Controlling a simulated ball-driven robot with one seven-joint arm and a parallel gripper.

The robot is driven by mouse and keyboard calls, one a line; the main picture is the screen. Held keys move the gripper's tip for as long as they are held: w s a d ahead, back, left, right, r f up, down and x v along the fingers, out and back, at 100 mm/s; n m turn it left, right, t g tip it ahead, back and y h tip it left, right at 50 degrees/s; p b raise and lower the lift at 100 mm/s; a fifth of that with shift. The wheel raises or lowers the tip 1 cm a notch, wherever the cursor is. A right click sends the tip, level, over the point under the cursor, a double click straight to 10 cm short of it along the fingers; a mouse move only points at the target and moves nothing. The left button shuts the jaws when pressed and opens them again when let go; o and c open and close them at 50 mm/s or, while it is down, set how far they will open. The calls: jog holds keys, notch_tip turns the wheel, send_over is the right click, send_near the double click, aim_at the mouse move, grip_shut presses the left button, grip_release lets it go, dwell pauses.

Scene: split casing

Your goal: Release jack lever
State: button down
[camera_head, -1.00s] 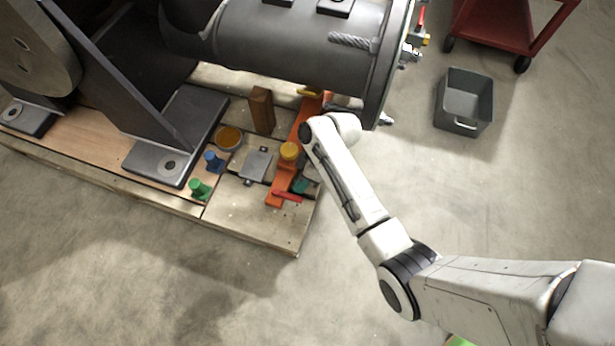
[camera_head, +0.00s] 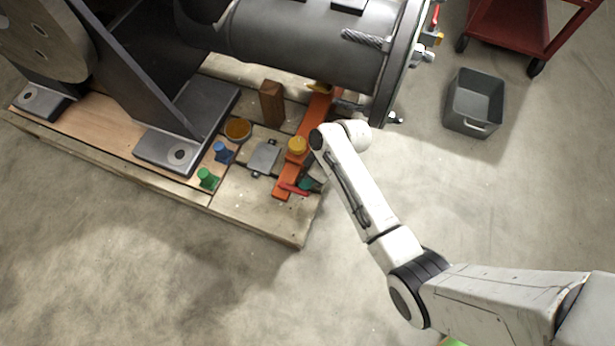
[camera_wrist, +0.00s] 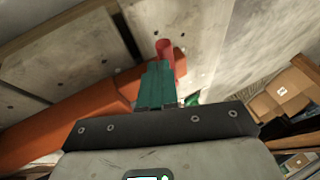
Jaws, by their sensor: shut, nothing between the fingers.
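The jack lever is a short red bar (camera_head: 292,189) at the near end of the orange jack (camera_head: 282,183), by the pallet's corner. In the wrist view the lever (camera_wrist: 165,49) shows as a red round-ended bar just beyond my fingertips, in front of the orange body (camera_wrist: 60,125). My gripper (camera_head: 308,184) is low at the lever's right side, its teal fingers shut together with nothing between them. In the wrist view the fingers (camera_wrist: 157,82) overlap the lever's lower part, so whether they touch it cannot be told.
A yellow cap (camera_head: 297,145) sits on the jack. The grey casing (camera_head: 300,40) overhangs behind. A grey bin (camera_head: 473,101) and red cart (camera_head: 510,28) stand right on open floor.

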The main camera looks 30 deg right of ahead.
jog(key=shift+s+a+r+m, duration=0.1)
jog(key=shift+m, duration=0.2)
